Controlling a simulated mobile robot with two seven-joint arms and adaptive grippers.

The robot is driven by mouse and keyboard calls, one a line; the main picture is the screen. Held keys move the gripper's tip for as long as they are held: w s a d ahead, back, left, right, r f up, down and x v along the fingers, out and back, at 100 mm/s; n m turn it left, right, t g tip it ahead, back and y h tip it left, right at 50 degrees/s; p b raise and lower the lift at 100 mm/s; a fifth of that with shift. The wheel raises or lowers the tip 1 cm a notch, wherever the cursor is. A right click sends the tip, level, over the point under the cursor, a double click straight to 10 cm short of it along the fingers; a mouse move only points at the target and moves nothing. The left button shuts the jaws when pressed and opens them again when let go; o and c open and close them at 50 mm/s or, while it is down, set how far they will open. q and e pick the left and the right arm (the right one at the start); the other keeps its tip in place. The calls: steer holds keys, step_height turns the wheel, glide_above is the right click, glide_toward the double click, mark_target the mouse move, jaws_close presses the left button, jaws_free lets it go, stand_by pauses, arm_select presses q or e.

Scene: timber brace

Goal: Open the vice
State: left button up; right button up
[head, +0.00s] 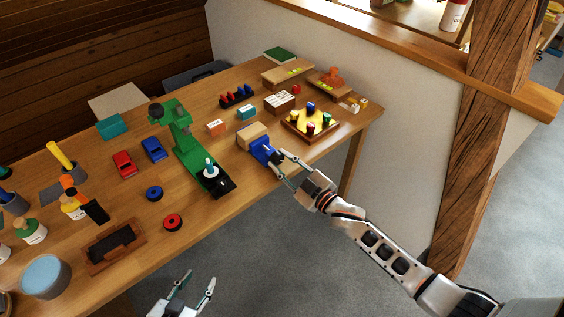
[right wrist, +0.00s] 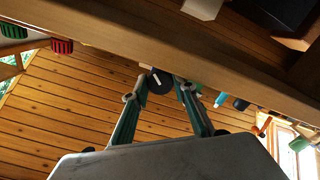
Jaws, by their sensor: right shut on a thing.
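The vice, a blue body (head: 262,151) with pale wooden jaws (head: 251,134), sits at the table's front edge right of centre in the head view. How far apart its jaws are is hard to tell. My right gripper (head: 278,161) is at the vice's front, shut on its dark handle. In the right wrist view, a round black handle part with a pale bar (right wrist: 158,82) shows between the fingertips of my right gripper (right wrist: 161,88), just under the table edge. My left gripper (head: 194,287) is open and empty, low in front of the table.
A green machine (head: 187,142) stands left of the vice. A wooden tray with coloured pieces (head: 311,122) lies to its right, and small boxes (head: 280,102) stand behind. The floor in front is clear.

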stand_by(0.3)
steer(key=o, duration=1.1)
steer(key=shift+f, duration=0.1)
steer(key=m, duration=0.7)
steer(key=shift+s+a+b, duration=0.1)
steer(key=shift+b, duration=0.25)
steer(key=v, duration=0.8)
steer(key=s+d+f+g+h, duration=0.1)
steer(key=s+d+f+h, duration=0.1)
steer(key=s+f, duration=0.2)
steer(key=s+d+f+m+g+h, duration=0.1)
steer(key=s+d+f+h, duration=0.1)
steer(key=s+f, duration=0.3)
steer(key=s+d+f+m+h+b, duration=0.1)
steer(key=s+d+f+h, duration=0.1)
steer(key=s+f, duration=0.3)
steer(key=s+d, duration=0.1)
steer(key=s, duration=0.3)
steer(key=shift+d+f+g+h, duration=0.25)
steer(key=shift+d+g+h, duration=0.15)
